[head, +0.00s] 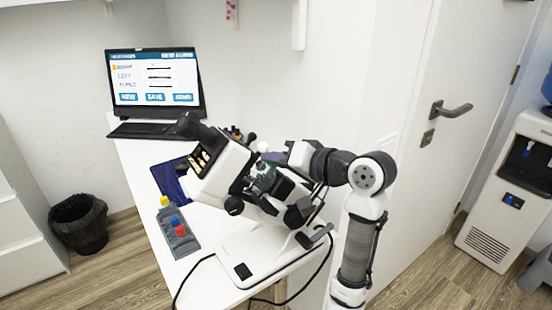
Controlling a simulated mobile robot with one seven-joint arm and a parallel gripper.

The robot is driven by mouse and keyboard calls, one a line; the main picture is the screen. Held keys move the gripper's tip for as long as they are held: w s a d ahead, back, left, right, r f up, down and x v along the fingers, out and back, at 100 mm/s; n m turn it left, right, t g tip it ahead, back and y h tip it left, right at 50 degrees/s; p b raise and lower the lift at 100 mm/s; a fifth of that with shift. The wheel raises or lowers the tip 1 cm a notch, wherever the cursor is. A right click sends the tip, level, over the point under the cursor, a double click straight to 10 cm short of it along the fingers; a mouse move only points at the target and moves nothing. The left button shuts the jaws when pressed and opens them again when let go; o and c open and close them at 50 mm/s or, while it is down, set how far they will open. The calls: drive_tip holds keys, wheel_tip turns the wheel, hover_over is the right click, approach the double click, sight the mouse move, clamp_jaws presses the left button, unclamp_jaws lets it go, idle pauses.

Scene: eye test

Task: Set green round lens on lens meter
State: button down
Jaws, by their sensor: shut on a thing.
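The lens meter (208,187) is a large white and black tilted device on the white table. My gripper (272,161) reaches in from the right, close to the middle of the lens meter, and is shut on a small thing. A small greenish patch (262,166) shows near the fingertips and appears to be the green round lens, mostly hidden. Whether it touches the lens meter I cannot tell. A grey tray (184,246) in front of the lens meter holds yellow (164,201), blue (174,221) and red (181,232) pieces, with no green one showing.
A laptop (155,80) stands open at the back left of the white table (205,275). A dark blue flat thing (168,184) lies left of the lens meter. Black cables run off the front. A bin (78,224), door (425,90) and water dispenser (500,195) stand around.

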drive_tip(key=shift+s+a+f, duration=0.1)
drive_tip(key=shift+a+f, duration=0.05)
drive_tip(key=shift+f, duration=0.25)
idle(0.5)
drive_tip(key=c, duration=1.3)
unclamp_jaws()
drive_tip(key=shift+c, duration=0.2)
